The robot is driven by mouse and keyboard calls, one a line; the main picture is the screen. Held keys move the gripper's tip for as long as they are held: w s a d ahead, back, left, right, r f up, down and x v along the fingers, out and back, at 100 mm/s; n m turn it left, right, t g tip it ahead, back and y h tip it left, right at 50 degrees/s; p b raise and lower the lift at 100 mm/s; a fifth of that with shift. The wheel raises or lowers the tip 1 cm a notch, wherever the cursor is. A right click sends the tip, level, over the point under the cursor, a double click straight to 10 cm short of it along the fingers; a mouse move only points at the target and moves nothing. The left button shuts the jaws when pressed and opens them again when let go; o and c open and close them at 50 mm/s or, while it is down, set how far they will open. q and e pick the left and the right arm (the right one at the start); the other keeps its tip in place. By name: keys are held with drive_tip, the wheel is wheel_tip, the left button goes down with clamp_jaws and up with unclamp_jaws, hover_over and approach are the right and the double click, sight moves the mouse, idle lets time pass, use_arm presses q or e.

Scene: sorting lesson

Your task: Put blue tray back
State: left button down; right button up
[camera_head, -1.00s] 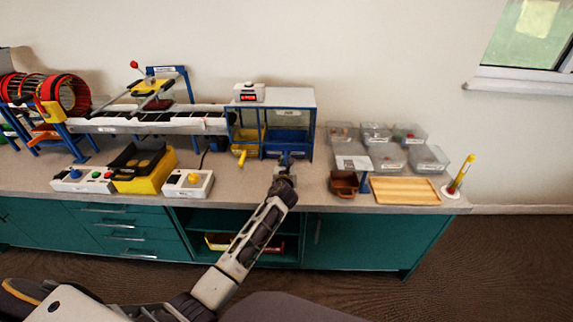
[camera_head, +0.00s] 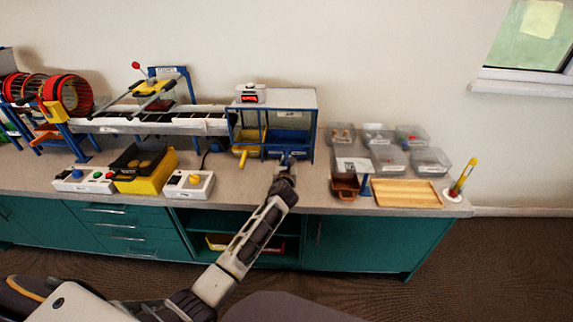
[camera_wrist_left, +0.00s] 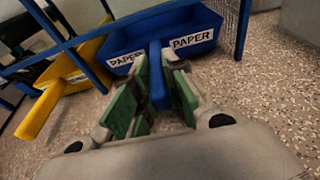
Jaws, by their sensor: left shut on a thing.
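The blue tray (camera_head: 286,141), labelled PAPER on its front, sits in the right bay of the blue-framed sorting cabinet (camera_head: 272,118). In the left wrist view the blue tray (camera_wrist_left: 185,38) has a blue handle (camera_wrist_left: 158,78) that points toward me. My left gripper (camera_head: 284,163) is at the front of the cabinet; in the left wrist view its green-padded fingers (camera_wrist_left: 160,92) are shut on the tray's handle. The yellow tray (camera_head: 248,140) is in the bay to the left, and its handle shows in the left wrist view. My right gripper does not show.
A post of the blue frame (camera_wrist_left: 242,30) stands close to the right of the tray. A yellow bin (camera_head: 146,178) and a white button box (camera_head: 188,184) stand to the left. A brown pot (camera_head: 344,187), a wooden tray (camera_head: 407,192) and several clear bins are to the right.

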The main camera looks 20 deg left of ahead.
use_arm(q)
drive_tip(key=shift+f, duration=0.25)
idle(0.3)
drive_tip(key=shift+f, duration=0.1)
drive_tip(key=c, duration=1.4)
unclamp_jaws()
drive_tip(key=shift+o, duration=0.2)
drive_tip(key=shift+v, duration=6)
